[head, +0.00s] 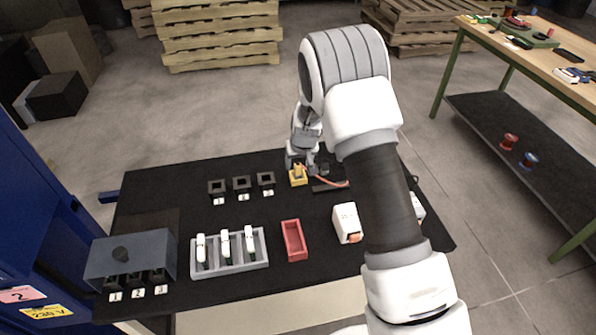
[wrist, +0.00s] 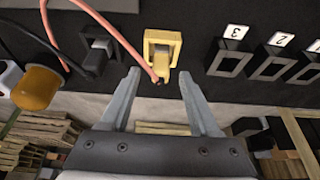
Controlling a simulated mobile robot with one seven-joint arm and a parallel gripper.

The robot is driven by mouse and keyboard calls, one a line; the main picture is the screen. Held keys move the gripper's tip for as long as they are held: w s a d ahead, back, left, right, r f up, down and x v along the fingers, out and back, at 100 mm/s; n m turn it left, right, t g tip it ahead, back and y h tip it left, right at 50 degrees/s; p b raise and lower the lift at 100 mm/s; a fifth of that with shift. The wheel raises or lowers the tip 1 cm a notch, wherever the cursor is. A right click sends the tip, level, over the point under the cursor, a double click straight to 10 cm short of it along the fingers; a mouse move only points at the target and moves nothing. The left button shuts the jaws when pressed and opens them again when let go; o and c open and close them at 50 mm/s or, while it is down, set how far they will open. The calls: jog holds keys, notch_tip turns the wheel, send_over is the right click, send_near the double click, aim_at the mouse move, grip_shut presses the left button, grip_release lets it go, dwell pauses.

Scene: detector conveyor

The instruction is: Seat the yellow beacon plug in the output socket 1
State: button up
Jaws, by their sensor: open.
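The yellow beacon plug (wrist: 160,64) sits at a yellow square frame (wrist: 176,38) on the black table, with a red cable at it. In the head view the yellow plug (head: 298,176) is near the back edge, partly hidden by my arm. My gripper (wrist: 160,79) is open, with one finger on each side of the plug and no visible contact. In the head view my gripper (head: 307,166) is just behind the plug. Three black square sockets labelled 1 (head: 217,188), 2 (head: 242,184) and 3 (head: 266,181) stand left of it, looking empty.
A grey box (head: 130,258) with openings labelled 1 to 3 stands front left. A grey rack (head: 258,262) with white-topped pieces and a red tray (head: 294,240) lie in front. A white box (head: 347,222) is at right. A dark plug (wrist: 98,50) and orange beacon (wrist: 37,88) flank the cable.

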jog(key=shift+x, duration=1.05)
grip_shut()
